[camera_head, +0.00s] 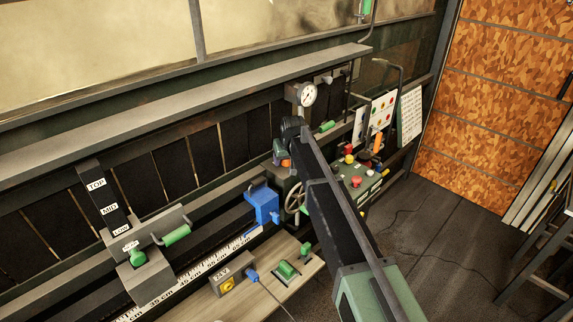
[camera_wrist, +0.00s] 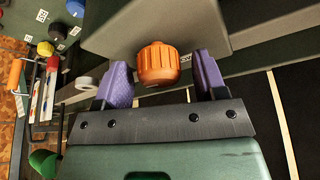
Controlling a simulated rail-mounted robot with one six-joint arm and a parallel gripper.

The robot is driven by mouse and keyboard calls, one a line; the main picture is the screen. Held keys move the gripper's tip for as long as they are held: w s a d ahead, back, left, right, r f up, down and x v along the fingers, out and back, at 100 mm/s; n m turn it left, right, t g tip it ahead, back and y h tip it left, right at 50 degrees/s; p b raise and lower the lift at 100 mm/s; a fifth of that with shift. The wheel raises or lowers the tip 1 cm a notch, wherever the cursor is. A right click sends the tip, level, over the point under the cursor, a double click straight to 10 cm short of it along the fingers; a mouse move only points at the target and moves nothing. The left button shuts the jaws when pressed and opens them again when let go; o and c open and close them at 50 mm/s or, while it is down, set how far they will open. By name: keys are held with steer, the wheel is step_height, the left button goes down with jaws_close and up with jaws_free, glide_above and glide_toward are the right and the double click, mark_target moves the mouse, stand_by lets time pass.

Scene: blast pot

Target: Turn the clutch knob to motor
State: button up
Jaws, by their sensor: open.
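An orange ribbed knob (camera_wrist: 158,64) sticks out from a grey housing (camera_wrist: 150,28) in the wrist view. No readable label shows which setting it points to, and I cannot confirm from lettering that it is the clutch knob. My gripper (camera_wrist: 161,72) is open, with one purple finger on each side of the knob. Gaps show between the fingers and the knob, so it is not gripped. In the head view the orange knob (camera_head: 286,163) is a small patch beside the end of my arm, and the fingers cannot be made out there.
A handwheel (camera_head: 296,198) and a blue box (camera_head: 263,204) lie close below the knob. A control panel with a red button (camera_head: 356,181) and other coloured controls stands to the right. A pressure gauge (camera_head: 308,95) is above. A green-handled lever (camera_head: 176,235) is at left.

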steer(key=shift+r, duration=0.1)
steer(key=c, duration=0.9)
steer(key=shift+n, duration=0.4)
steer(key=n+y, duration=0.1)
steer(key=n, duration=0.1)
steer(key=n+g, duration=0.1)
steer(key=n, duration=0.1)
steer(key=shift+n+y, duration=0.3)
steer(key=shift+y, duration=0.1)
steer(key=n+g, duration=0.1)
steer(key=n, duration=0.3)
steer(key=shift+n+g+y, duration=0.3)
steer(key=shift+n+g, duration=0.1)
